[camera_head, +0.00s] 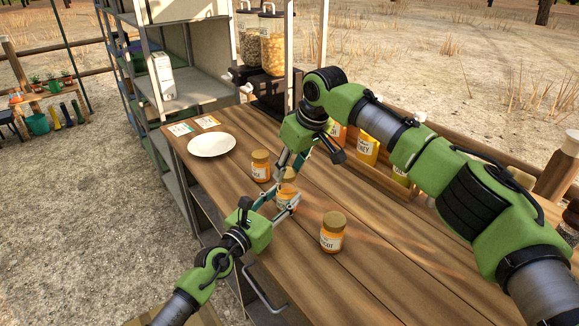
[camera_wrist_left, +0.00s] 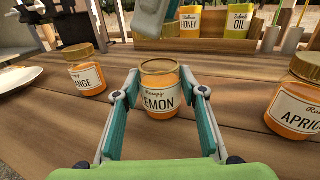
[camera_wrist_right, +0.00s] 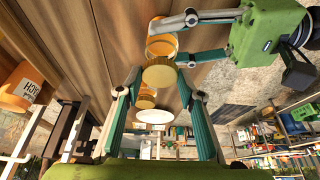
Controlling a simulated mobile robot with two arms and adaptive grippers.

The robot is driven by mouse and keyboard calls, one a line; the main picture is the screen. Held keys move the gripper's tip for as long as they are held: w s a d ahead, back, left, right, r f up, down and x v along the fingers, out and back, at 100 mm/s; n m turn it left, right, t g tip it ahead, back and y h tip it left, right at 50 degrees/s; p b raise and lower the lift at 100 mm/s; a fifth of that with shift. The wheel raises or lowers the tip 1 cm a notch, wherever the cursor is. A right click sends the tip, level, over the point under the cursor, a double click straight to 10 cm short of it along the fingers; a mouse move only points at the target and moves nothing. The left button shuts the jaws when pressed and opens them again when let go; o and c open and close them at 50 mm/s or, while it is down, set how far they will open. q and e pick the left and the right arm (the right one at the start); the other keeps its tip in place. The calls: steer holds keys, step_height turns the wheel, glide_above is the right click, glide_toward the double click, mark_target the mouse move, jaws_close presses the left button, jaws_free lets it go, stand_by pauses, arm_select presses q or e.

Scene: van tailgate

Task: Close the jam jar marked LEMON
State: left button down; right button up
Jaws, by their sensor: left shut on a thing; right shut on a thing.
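The LEMON jar (camera_wrist_left: 160,95) stands upright on the table, its open glass rim showing in the left wrist view. My left gripper (camera_wrist_left: 158,92) is shut around its sides; it also shows in the head view (camera_head: 281,204). My right gripper (camera_wrist_right: 160,88) is shut on a gold lid (camera_wrist_right: 160,73). In the head view the lid (camera_head: 288,173) is above the jar (camera_head: 285,206), and my right gripper (camera_head: 287,172) reaches down to it. In the left wrist view part of my right gripper hangs over the jar, apart from its rim.
The lidded ORANGE jar (camera_head: 260,166) and APRICOT jar (camera_head: 332,232) stand either side on the wooden table (camera_head: 380,265). A white plate (camera_head: 211,145) and cards (camera_head: 207,122) lie farther left. HONEY (camera_wrist_left: 181,24) and OIL (camera_wrist_left: 237,21) containers stand in a wooden rack behind.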

mark_target(285, 177)
steer(key=shift+f, duration=0.9)
steer(key=shift+f, duration=0.6)
steer(key=m, duration=0.1)
steer(key=m+h, duration=0.1)
steer(key=m, duration=0.1)
steer(key=shift+s+a+t, duration=0.15)
steer(key=shift+a+t, duration=0.15)
steer(key=m, duration=0.2)
steer(key=m+h, duration=0.1)
steer(key=shift+a+m, duration=0.2)
steer(key=shift+m, duration=0.2)
steer(key=m+h, duration=0.1)
steer(key=m, duration=0.1)
steer(key=m+h, duration=0.1)
steer(key=m, duration=0.1)
steer(key=shift+a+r, duration=0.1)
steer(key=shift+a, duration=0.1)
steer(key=shift+m+h, duration=0.4)
steer(key=shift+m, duration=0.5)
steer(key=shift+d, duration=0.1)
